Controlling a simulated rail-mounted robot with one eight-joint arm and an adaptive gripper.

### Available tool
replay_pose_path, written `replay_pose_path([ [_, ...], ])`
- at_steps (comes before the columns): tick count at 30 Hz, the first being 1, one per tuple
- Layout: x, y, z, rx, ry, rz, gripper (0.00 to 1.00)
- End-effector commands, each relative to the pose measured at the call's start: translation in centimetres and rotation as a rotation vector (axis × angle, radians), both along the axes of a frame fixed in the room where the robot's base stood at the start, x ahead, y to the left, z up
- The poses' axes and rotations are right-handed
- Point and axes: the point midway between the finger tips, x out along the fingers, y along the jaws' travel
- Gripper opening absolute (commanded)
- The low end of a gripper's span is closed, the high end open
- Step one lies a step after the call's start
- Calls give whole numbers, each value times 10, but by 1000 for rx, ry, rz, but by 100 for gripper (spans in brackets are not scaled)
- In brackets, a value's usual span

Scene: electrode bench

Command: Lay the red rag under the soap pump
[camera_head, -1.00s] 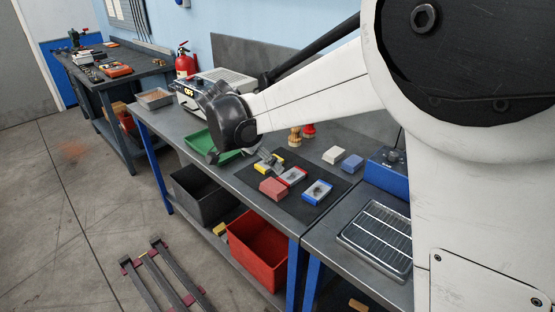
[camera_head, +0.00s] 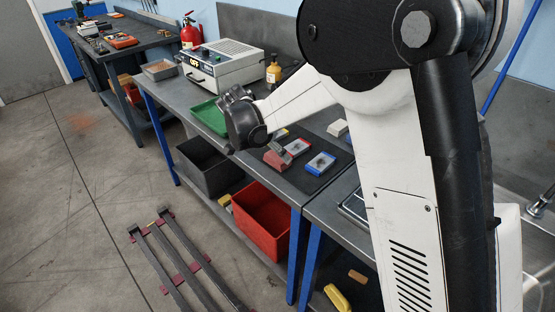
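An amber-yellow bottle with a dark top (camera_head: 273,72), which looks like the soap pump, stands upright at the back of the bench, right of the power unit. I cannot identify the red rag with certainty. A flat red block (camera_head: 274,161) lies on the dark mat, beside a red-edged piece (camera_head: 297,147).
A blue-edged piece (camera_head: 320,164) lies on the mat. A green tray (camera_head: 207,116) and the power unit (camera_head: 222,66) stand left. A red bin (camera_head: 262,222) and a dark bin (camera_head: 203,165) sit below. A faucet (camera_head: 541,203) shows far right. My arm covers the bench's right part.

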Motion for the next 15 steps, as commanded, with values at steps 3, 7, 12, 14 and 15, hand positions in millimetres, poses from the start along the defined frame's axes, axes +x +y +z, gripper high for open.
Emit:
replay_pose_path([
  [3, 4, -5, -11, 1, -1, -2, 90],
  [7, 10, -11, -28, 0, 0, -1, 90],
  [12, 15, -16, -42, 0, 0, 0, 90],
  [14, 15, -17, -42, 0, 0, 0, 90],
  [15, 15, -17, -42, 0, 0, 0, 90],
])
